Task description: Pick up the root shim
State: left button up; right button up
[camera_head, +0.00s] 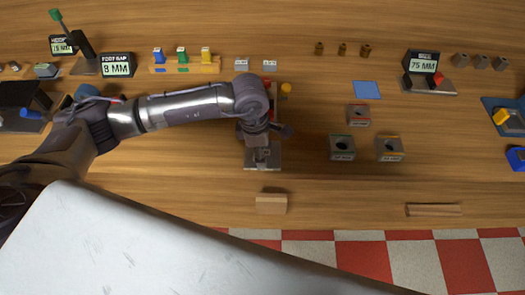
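My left arm reaches in from the left, and its gripper (262,152) points down over a grey metal plate (262,166) at the middle of the table. The fingers are small and dark against the plate, so I cannot tell whether they are open or shut, or whether they touch anything. No part is clearly marked as the root shim. Two small pale labelled blocks, a left one (241,64) and a right one (270,65), lie behind my wrist. A wooden rack (213,68) holds blue, green and yellow pieces. My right gripper is not in view.
A display (117,65) reads 8 MM; other gauges stand at the back left and right. Grey blocks with holes (389,148) and a blue square (367,90) lie right of my gripper. A wooden block (271,203) and a wooden strip (433,210) lie near the front edge.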

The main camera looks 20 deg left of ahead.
pick_arm(q)
grip_shut()
jog(key=shift+r, duration=0.1)
